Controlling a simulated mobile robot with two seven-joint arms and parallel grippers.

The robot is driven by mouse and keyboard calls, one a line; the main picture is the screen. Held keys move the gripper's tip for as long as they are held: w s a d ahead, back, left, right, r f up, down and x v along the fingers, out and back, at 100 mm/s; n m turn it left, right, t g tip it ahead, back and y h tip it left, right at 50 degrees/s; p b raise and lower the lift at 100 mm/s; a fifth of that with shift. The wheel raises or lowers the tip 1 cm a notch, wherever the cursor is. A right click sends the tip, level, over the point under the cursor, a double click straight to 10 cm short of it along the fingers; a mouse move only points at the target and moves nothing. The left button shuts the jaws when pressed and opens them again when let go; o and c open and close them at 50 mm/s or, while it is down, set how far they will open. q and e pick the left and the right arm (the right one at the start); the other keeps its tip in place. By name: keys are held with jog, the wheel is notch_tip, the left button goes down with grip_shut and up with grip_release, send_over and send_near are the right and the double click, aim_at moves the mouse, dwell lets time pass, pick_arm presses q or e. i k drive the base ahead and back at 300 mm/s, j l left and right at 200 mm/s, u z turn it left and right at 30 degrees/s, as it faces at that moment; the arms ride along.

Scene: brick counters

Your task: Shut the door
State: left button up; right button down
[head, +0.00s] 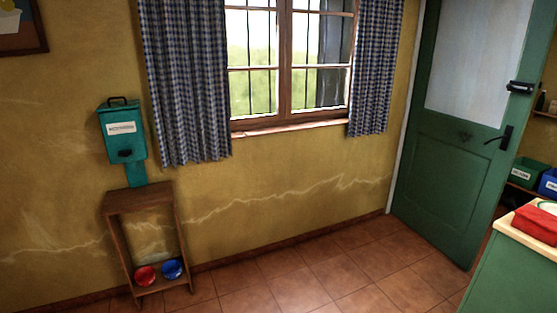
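The green door (445,165) stands at the right of the head view, with a pale frosted glass panel (475,60) in its upper part. It stands open: its hinge side is at the wall on the left, and shelves show past its free edge. A black lever handle (500,138) sits near that free edge, with a dark latch (520,88) above it. The lower right corner of the door is close to the green counter. Neither of my grippers shows in this view.
A green counter (510,280) with a red item (537,224) stands at the lower right. The tiled floor (320,270) before the door is clear. A wooden stand (112,225) with red and blue bowls is at the left. Bins (522,172) sit on shelves beyond the door.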

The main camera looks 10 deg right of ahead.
aim_at(449, 188)
jog(key=i+l+z, duration=0.1)
jog(key=i+z, duration=0.6)
jog(key=i+j+z, duration=0.15)
jog(key=i+z, duration=0.2)
jog(key=i+l+z, duration=0.15)
jog(key=i+z, duration=0.25)
jog(key=i, duration=0.2)
jog(key=i+z, duration=0.4)
jog(key=i, duration=0.15)
jog(key=i+l+u, duration=0.15)
jog(key=i, duration=0.3)
jog(key=i+l+u, duration=0.1)
jog(key=i, duration=0.4)
